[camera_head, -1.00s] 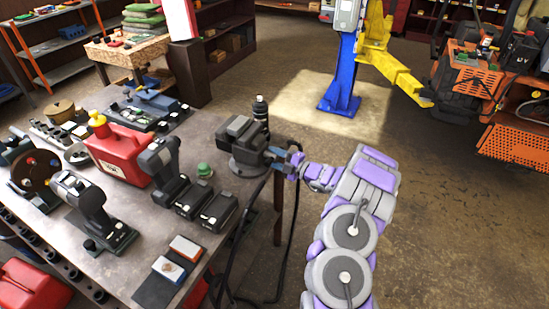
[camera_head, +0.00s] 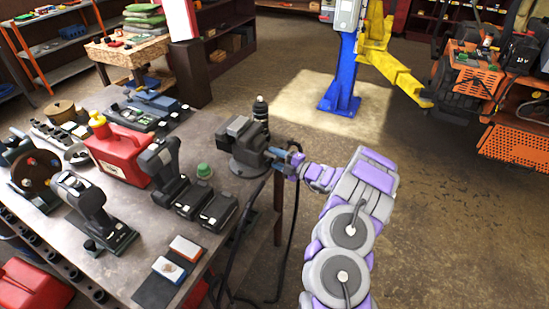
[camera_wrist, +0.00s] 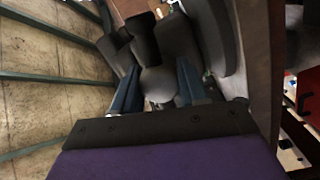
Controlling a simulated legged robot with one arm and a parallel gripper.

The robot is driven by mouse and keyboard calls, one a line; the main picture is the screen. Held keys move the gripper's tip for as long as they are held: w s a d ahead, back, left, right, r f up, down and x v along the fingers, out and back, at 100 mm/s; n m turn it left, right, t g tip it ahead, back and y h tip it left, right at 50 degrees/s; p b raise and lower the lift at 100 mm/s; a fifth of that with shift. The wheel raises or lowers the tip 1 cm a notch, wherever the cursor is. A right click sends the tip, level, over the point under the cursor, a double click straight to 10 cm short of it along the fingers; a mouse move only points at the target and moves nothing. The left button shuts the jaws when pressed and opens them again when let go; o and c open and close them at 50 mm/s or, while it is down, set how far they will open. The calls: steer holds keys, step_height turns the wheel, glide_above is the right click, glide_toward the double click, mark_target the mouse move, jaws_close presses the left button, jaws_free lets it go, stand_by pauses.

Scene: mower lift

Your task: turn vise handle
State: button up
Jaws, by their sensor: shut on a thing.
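The dark grey vise (camera_head: 247,142) stands at the right edge of the workbench in the head view. My gripper (camera_head: 284,157) is at the vise's right side, level with its front end, where the handle sits. In the wrist view the vise (camera_wrist: 178,40) fills the upper middle. My gripper (camera_wrist: 158,88) shows there with its two blue fingers on either side of a rounded dark grey handle part (camera_wrist: 158,82), shut on it. The rest of the handle is hidden by my gripper and arm.
The workbench (camera_head: 215,135) holds a red fuel can (camera_head: 120,152), cordless drills (camera_head: 165,168), battery packs (camera_head: 205,208) and a dark bottle (camera_head: 261,110) behind the vise. Black cables hang by the bench edge.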

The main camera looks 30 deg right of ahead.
steer(key=shift+s+f+n, duration=0.1)
steer(key=shift+f+n, duration=0.2)
steer(key=shift+n, duration=0.2)
steer(key=n, duration=0.2)
steer(key=shift+f+n, duration=0.1)
steer(key=shift+n, duration=0.3)
steer(key=n+y+b, duration=0.1)
steer(key=n+b, duration=0.1)
steer(key=n, duration=0.3)
steer(key=shift+f+n+b, duration=0.15)
steer(key=shift+n+b, duration=0.15)
steer(key=shift+b, duration=0.05)
steer(key=n+b, duration=0.2)
steer(key=n, duration=0.3)
steer(key=shift+y+b, duration=0.3)
steer(key=shift+y, duration=0.1)
steer(key=shift+n+y+b, duration=0.3)
steer(key=shift+n+b, duration=0.95)
steer(key=shift+n, duration=1.25)
steer(key=shift+g, duration=0.3)
steer(key=o, duration=1)
steer(key=shift+d+r, duration=0.2)
steer(key=shift+o, duration=0.2)
steer(key=shift+r, duration=0.1)
